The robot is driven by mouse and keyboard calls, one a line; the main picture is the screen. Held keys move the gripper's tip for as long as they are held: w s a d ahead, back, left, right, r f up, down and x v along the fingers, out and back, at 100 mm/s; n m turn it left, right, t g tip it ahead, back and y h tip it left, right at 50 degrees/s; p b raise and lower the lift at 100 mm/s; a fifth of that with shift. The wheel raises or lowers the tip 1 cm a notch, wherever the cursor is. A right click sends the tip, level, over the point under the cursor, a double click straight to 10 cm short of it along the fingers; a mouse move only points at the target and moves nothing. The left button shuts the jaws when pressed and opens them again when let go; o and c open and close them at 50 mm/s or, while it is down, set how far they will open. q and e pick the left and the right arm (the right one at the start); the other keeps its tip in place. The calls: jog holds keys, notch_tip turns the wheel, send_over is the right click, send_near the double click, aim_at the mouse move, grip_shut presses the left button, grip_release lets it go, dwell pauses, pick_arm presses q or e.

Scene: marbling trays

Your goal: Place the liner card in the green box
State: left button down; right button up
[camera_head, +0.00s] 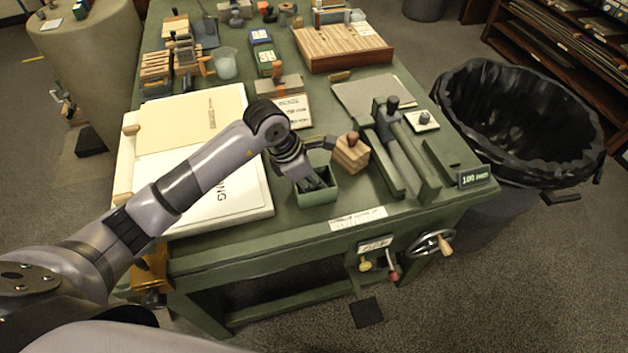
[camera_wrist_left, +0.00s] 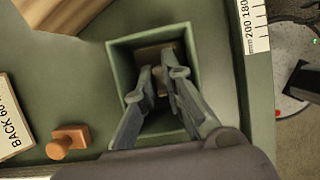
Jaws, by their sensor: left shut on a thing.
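The small open green box (camera_head: 318,199) stands on the green table near its front edge. My left gripper (camera_head: 312,184) points down into it; its fingers reach inside the walls. In the left wrist view the green box (camera_wrist_left: 118,62) surrounds the fingers. A small brown piece, which looks like the liner card (camera_wrist_left: 153,54), lies between and beyond the fingertips, low inside the box. My left gripper (camera_wrist_left: 166,80) is shut on it. The fingers hide part of the card, and I cannot tell whether it touches the box floor. My right gripper is not in view.
A wooden block (camera_head: 350,153) with a knob stands right beside the box. Further right is a dark green metal frame (camera_head: 412,165). White sheets on a board (camera_head: 225,205) lie to the left. A black-lined bin (camera_head: 520,115) stands beyond the table's right edge.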

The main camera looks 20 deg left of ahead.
pick_arm(q)
jog(key=c, duration=2)
grip_release()
jog(key=shift+o, duration=0.2)
jog(key=shift+r, duration=0.25)
jog(key=v, duration=1.1)
jog(key=shift+r+b, duration=0.3)
jog(key=shift+b, duration=0.15)
jog(key=shift+s+a, duration=0.1)
